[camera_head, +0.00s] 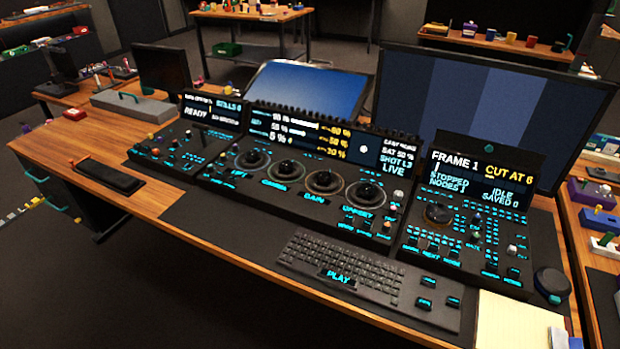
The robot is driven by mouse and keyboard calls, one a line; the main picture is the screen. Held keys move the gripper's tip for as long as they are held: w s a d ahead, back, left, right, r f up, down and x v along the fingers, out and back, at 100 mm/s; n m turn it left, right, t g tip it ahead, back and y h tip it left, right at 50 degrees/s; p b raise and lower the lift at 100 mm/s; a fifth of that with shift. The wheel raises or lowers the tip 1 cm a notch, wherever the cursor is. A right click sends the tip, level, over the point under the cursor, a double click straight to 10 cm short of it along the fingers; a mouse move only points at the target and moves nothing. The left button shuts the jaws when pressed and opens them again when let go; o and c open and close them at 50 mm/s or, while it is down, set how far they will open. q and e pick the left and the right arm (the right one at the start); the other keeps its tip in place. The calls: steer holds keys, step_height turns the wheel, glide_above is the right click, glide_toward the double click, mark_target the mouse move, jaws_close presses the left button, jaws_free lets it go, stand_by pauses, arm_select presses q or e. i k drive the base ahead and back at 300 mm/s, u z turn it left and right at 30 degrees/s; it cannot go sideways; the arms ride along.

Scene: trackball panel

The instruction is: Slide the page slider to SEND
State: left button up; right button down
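The trackball panel stands on a wooden desk. Its middle section (290,187) has a row of round trackballs, among them one above the label GAIN (323,182), below a wide screen (325,137). The left section (180,145) carries small knobs and a screen reading READY. The right section (465,235) has a dial (438,213), small knobs, lit keys and a screen reading FRAME 1, CUT AT 6, STOPPED and IDLE. I cannot make out which control is the page slider, and no SEND label is legible. Neither of my grippers is in view.
A keyboard (370,280) lies in front of the panel. A dark flat device (108,180) lies at the left. Large monitors (490,100) stand behind. The front desk strip is mostly clear.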

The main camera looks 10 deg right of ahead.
mark_target(512, 249)
steer(key=z, duration=1.25)
